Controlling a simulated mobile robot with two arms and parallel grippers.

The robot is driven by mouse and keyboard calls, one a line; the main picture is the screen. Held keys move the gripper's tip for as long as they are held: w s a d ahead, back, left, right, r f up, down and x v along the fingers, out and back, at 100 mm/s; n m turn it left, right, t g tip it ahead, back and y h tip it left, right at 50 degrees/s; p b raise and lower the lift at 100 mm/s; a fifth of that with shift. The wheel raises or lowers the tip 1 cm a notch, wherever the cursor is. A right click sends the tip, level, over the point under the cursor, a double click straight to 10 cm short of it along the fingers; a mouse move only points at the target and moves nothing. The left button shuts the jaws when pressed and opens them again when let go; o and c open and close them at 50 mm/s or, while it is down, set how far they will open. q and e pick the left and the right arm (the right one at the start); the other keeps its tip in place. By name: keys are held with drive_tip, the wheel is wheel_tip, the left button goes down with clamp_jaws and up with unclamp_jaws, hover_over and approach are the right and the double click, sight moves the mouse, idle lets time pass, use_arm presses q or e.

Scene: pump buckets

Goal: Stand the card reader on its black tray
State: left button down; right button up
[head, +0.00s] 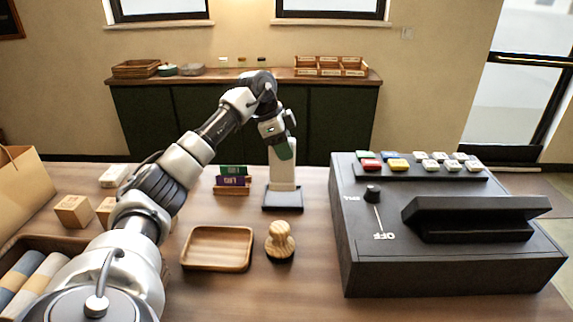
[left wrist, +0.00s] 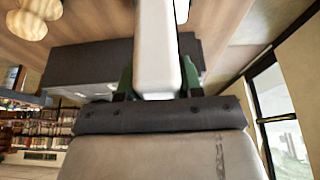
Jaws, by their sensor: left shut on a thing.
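The white card reader (head: 283,176) is upright at the middle of the table, over the black tray (head: 270,206). Its lower end appears to be at the tray; I cannot tell whether it rests on it. My left gripper (head: 283,148), with green fingers, is shut on the upper part of the reader. In the left wrist view the white reader (left wrist: 155,45) lies between the two green fingers of my gripper (left wrist: 157,85). The tray does not show clearly there. My right gripper is not in view.
A large black till (head: 440,265) fills the right. A wooden tray (head: 217,265) and a wooden-handled stamp (head: 280,238) sit in front of the black tray. A card holder (head: 232,189) with purple and green cards stands to its left. Small boxes (head: 73,211) lie far left.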

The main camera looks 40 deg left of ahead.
use_arm(q)
drive_tip(key=shift+d+f, duration=0.1)
drive_tip(key=shift+f, duration=1.9)
drive_tip(key=c, duration=0.7)
unclamp_jaws()
drive_tip(key=shift+c, duration=0.2)
drive_tip(key=v, duration=1.2)
drive_tip(key=shift+w+d, duration=0.1)
